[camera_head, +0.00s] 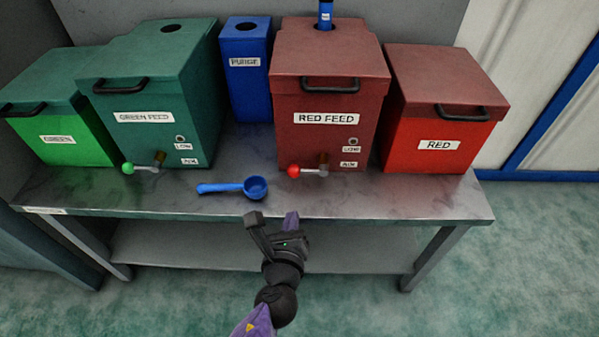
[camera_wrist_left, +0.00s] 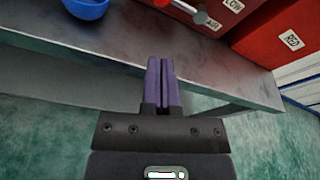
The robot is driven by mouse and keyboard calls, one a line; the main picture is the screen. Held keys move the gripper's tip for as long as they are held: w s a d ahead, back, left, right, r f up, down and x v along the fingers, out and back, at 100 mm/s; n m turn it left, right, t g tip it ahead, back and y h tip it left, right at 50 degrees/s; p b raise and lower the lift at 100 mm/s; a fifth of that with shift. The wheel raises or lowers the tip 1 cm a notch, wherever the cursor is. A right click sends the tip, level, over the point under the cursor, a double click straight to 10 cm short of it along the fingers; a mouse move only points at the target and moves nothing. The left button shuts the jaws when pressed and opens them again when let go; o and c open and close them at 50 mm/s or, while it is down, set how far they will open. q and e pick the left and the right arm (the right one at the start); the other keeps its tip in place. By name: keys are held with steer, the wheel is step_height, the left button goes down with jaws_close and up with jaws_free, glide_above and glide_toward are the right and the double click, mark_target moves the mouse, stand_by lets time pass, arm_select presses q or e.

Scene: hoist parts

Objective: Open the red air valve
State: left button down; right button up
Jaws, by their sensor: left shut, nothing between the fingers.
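The red air valve (camera_head: 307,171) sits low on the front of the red feed box (camera_head: 327,96), beside the AIR label. It has a red ball knob at its left end, a grey lever and a brass-coloured body. In the left wrist view the valve (camera_wrist_left: 186,8) shows at the top, partly cut off. My left gripper (camera_head: 291,219) is in front of the table edge, below and left of the valve, apart from it. In the left wrist view its purple fingers (camera_wrist_left: 162,75) are together and empty. My right gripper is not in view.
A blue scoop (camera_head: 254,188) lies on the metal table (camera_head: 400,200) left of the valve. The green feed box (camera_head: 150,90), green box (camera_head: 62,120), blue purge box (camera_head: 246,80) and red box (camera_head: 438,120) stand along the back. The table front is mostly clear.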

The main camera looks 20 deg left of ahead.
mark_target(297, 199)
arm_select(q)
steer(key=b+x, duration=0.3)
steer(key=x, duration=0.5)
steer(key=shift+w+f, duration=0.3)
steer(key=shift+w+a, duration=0.2)
steer(key=shift+w, duration=0.35)
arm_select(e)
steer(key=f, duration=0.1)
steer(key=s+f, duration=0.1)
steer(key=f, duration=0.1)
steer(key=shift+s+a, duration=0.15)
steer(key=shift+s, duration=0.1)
arm_select(q)
steer(key=shift+r, duration=0.1)
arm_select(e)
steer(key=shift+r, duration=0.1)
